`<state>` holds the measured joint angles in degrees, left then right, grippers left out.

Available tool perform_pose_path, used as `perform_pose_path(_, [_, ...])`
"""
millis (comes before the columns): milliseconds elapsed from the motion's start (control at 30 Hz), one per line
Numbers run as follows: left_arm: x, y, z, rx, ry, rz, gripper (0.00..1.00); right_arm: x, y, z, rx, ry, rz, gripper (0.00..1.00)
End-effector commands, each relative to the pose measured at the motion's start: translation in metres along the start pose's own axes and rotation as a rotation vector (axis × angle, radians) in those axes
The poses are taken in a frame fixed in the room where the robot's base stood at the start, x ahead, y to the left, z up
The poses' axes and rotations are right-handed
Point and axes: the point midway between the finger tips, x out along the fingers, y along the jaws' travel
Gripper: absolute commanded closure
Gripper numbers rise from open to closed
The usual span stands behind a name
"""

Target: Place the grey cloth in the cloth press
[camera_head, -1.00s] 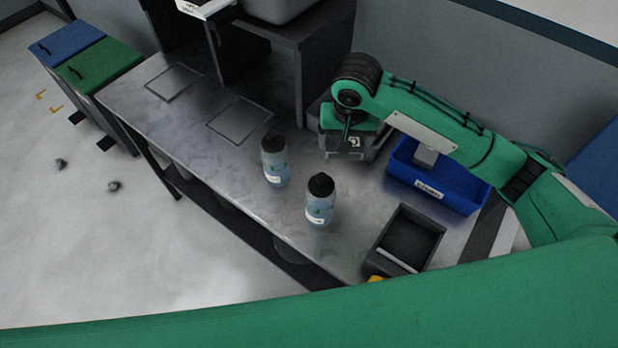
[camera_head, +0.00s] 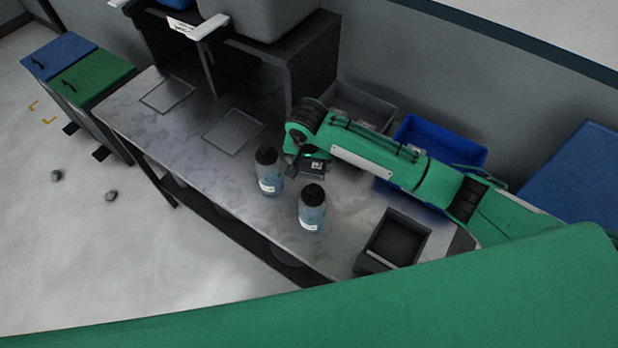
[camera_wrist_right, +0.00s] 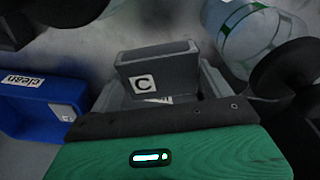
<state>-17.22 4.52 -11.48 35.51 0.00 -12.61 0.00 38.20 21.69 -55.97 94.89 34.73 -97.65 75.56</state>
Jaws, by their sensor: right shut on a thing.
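My right gripper (camera_head: 312,168) is over the table, close behind the two bottles. In the right wrist view it is shut on a stiff, block-like grey thing marked "C" (camera_wrist_right: 155,70), which I take to be the grey cloth. The gripper's fingers flank it. In the head view it is small and mostly hidden by the gripper. A dark open-topped box (camera_head: 369,265) stands near the table's front edge to the right; it may be the cloth press, but I cannot tell for sure. My left gripper is not in view.
Two bottles with dark caps, one on the left (camera_head: 269,175) and one nearer (camera_head: 312,212), stand close to my gripper. Behind my arm are a grey bin (camera_head: 385,101) and a blue bin (camera_head: 455,146). Two flat square plates (camera_head: 167,94) (camera_head: 233,131) lie at left.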

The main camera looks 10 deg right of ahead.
Motion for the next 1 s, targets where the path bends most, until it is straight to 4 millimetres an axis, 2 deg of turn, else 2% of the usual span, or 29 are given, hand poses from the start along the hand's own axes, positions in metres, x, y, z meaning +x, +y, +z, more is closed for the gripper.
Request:
perform_pose_path(133, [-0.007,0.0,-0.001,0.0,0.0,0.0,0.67,0.029,0.001,0.004,0.0,-0.001,0.002,0.41])
perform_pose_path(367, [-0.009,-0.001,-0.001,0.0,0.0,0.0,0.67,0.051,0.0,0.008,0.0,-0.001,0.001,0.41])
perform_pose_path(600, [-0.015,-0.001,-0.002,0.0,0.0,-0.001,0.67,0.083,0.0,0.013,-0.001,0.001,0.0,0.41])
perform_pose_path(1000, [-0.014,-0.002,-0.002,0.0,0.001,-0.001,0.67,0.09,0.0,0.014,0.0,0.0,0.0,0.41])
